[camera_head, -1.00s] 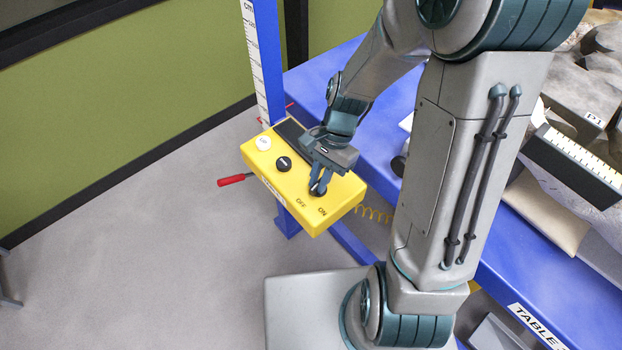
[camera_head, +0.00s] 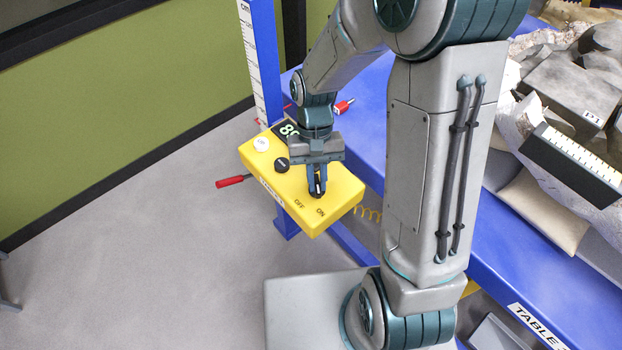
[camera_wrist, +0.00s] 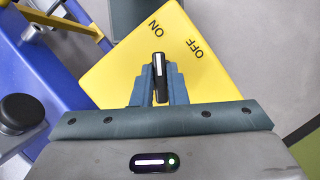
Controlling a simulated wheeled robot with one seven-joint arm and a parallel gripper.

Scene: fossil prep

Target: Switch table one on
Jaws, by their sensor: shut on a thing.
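A yellow control box (camera_head: 334,216) is fixed at the corner of the blue table. Its black switch knob (camera_wrist: 158,92) has a white stripe and stands between my fingers; the stripe points toward the ON label (camera_wrist: 154,28), with the OFF label (camera_wrist: 196,47) to its right. My gripper (camera_head: 317,188) is shut on the knob from above, and its fingers partly hide it in both views. A small display (camera_head: 287,129) on the box shows lit digits, partly hidden by my gripper. The blue table (camera_head: 372,125) has a sign whose number is cut off by my view.
The box also carries a white button (camera_head: 262,144) and a round black knob (camera_head: 281,164) close to my gripper. A red handle (camera_head: 235,180) sticks out left. A blue post (camera_head: 262,60) with a scale rises behind. Rocks (camera_head: 590,80) lie on the table at right.

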